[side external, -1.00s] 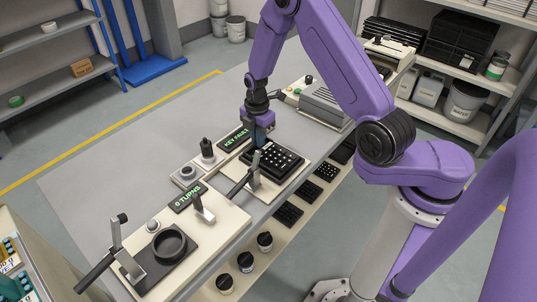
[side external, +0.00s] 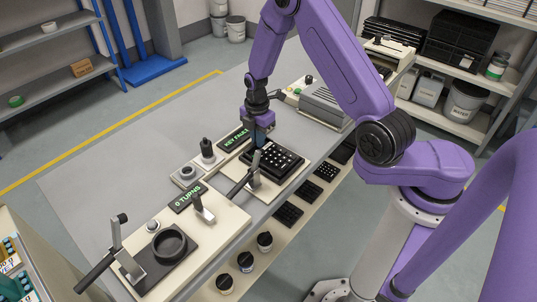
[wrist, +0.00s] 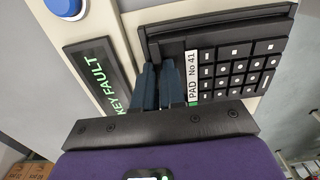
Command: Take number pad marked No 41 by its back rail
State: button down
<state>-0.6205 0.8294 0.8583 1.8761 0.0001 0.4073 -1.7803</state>
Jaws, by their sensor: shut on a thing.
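The number pad marked No 41 (wrist: 238,68) is black with rows of black keys and a white label reading "PAD No 41" along its back edge. In the side view the pad (side external: 278,160) lies in the dark nest of a cream fixture. My gripper (wrist: 162,80) has its two blue fingers closed on the pad's back rail, beside the label; the fingers hide most of the rail. In the side view my gripper (side external: 257,143) is down at the pad's back edge. I cannot tell any gap between pad and nest.
A display (side external: 235,138) behind the pad reads "KEY FAULT". A lever clamp (side external: 254,170) stands at the fixture's left end. A second cream station with a "0 TURNS" display (side external: 187,197) stands further left. Several dark pads (side external: 289,214) lie along the front ledge. The bench behind is clear.

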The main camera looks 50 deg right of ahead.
aim_at(270, 148)
jog(key=shift+r, duration=0.1)
jog(key=shift+w+r, duration=0.1)
jog(key=shift+r, duration=0.4)
notch_tip(270, 148, up, 2)
jog(key=shift+r, duration=0.1)
jog(key=s+r, duration=0.9)
jog(key=s, duration=0.5)
jog(key=shift+r, duration=0.3)
dwell(1.4)
